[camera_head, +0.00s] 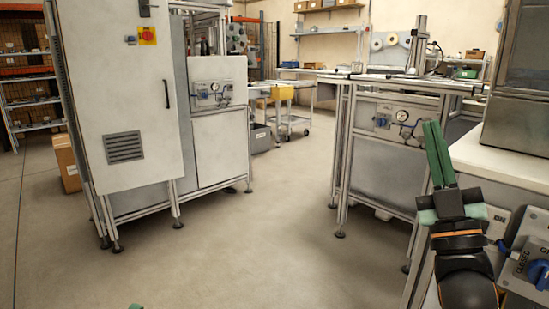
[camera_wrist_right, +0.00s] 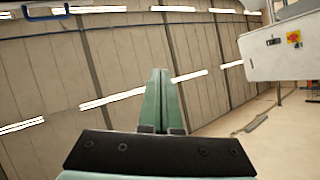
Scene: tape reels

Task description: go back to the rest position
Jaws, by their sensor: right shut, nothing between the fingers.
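My right gripper (camera_head: 433,124) stands raised on the right side of the head view, its green fingers together and pointing up, with nothing between them. In the right wrist view the same closed fingers (camera_wrist_right: 158,74) point at a panelled wall and hold nothing. A small green tip (camera_head: 136,306), probably of my left gripper, just shows at the bottom edge of the head view; the rest of it is out of frame.
A tall grey cabinet (camera_head: 125,90) stands at the left. A framed workbench (camera_head: 383,155) stands right of the middle. A white counter (camera_head: 505,165) with a switch panel is close at the right. Open floor (camera_head: 260,240) lies between them. Pale reels (camera_head: 377,42) show at the back.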

